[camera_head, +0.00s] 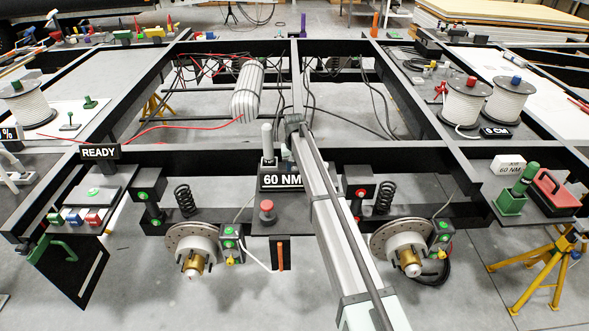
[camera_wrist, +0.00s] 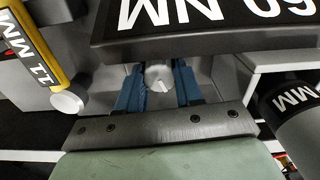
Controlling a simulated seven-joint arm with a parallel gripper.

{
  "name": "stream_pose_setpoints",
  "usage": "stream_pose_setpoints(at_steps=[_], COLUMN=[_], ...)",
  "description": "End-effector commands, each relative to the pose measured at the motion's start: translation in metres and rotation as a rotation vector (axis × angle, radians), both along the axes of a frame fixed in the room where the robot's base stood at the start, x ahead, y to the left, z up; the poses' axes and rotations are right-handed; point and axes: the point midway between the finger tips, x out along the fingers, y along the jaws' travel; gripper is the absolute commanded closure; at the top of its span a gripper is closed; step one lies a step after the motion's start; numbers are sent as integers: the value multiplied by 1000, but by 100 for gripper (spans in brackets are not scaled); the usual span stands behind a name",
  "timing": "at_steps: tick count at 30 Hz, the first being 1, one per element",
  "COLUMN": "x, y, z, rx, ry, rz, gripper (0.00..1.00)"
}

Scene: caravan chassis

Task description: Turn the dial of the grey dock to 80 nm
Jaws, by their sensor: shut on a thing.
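The grey dock stands at the middle of the front beam in the head view; its black display (camera_head: 281,178) reads 60 NM. A grey-handled tool (camera_head: 268,141) stands upright at the dock. In the wrist view the display (camera_wrist: 200,22) is upside down, and its first digit is cut off. Below it is the round light-grey dial (camera_wrist: 158,77) with a small pale mark. My gripper (camera_wrist: 159,88) has its blue fingers on either side of the dial, shut on it. In the head view the dial and fingertips cannot be made out.
A red button (camera_head: 266,207) sits below the display. Brake discs (camera_head: 177,239) (camera_head: 388,235) flank the dock. In the wrist view, a yellow-and-black 11 MM piece (camera_wrist: 38,50) and a dark MM-labelled cylinder (camera_wrist: 300,105) are close by.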

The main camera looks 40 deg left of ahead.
Motion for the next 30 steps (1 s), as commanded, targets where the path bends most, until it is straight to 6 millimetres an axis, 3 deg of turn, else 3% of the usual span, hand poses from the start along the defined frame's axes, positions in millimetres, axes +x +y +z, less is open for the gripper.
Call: stream_pose_setpoints(at_steps=[4,14,30], x=[0,1,2], y=[0,1,0], z=[0,0,0], rx=[1,1,3], ry=[-1,-1,-2], rz=[0,-61,-446], gripper=[95,95,95])
